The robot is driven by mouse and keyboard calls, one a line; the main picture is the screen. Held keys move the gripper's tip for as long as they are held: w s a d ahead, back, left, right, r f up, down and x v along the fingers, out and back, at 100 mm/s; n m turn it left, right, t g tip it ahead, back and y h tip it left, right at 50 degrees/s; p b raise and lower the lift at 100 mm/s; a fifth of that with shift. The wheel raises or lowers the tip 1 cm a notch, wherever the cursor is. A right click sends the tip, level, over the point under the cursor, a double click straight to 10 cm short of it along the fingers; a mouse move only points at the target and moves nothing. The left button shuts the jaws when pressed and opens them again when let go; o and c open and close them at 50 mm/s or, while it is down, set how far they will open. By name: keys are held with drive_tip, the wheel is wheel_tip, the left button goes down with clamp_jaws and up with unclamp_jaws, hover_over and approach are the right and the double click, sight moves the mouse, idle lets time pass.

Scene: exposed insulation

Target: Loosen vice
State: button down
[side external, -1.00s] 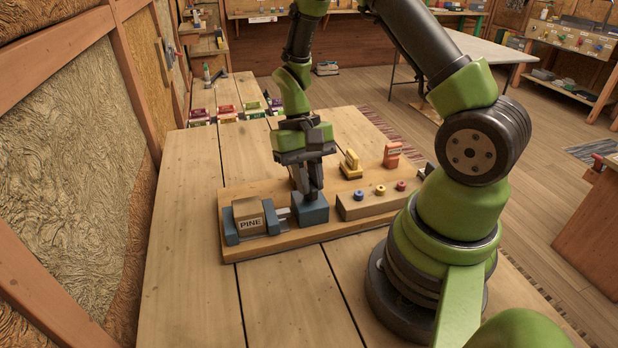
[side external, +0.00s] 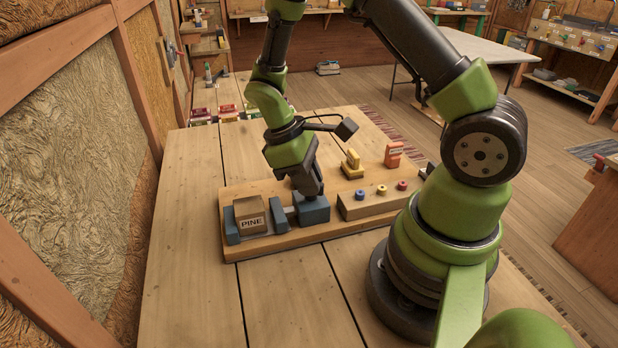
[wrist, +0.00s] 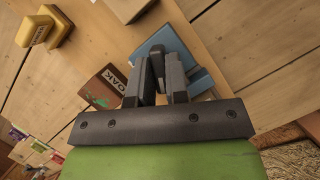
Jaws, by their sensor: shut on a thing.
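The vice (side external: 231,230) has blue-grey jaws and sits at the left of a wooden board. The right jaw (side external: 279,213) stands slightly apart from the block. A blue-grey housing (side external: 315,212) is right of that jaw. My gripper (side external: 311,193) is tilted, its fingers down at the top of the housing and shut on a part there that they hide. The wrist view shows my fingers (wrist: 161,60) close together over the blue housing (wrist: 150,42).
A wooden block with coloured knobs (side external: 370,208) is to the right. The near tabletop is clear.

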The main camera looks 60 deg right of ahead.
drive_tip(key=n+h, duration=0.1)
drive_tip(key=n, duration=0.1)
drive_tip(key=n+t+h, duration=0.1)
drive_tip(key=n, duration=0.2)
drive_tip(key=shift+n, duration=0.3)
idle(0.5)
drive_tip(key=c, duration=1.1)
unclamp_jaws()
drive_tip(key=shift+a+r, duration=0.1)
drive_tip(key=v, duration=0.9)
drive_tip(key=shift+a+r, duration=0.15)
drive_tip(key=shift+r, duration=0.25)
drive_tip(key=s+a+r+m+t+y, duration=0.1)
drive_tip(key=s+r+m+t, duration=0.2)
drive_tip(key=r+m, duration=0.1)
drive_tip(key=s+a+r+m+t+y, duration=0.1)
drive_tip(key=s+r+m+t+y, duration=0.1)
drive_tip(key=s+r+m+t, duration=0.2)
drive_tip(key=s+a+r+m+t+y, duration=0.2)
drive_tip(key=s+r+m+t, duration=0.1)
drive_tip(key=s+r+m, duration=0.1)
drive_tip(key=shift+a+r+m+t, duration=0.15)
drive_tip(key=shift+r+m+t, duration=0.15)
drive_tip(key=shift+r+m, duration=0.35)
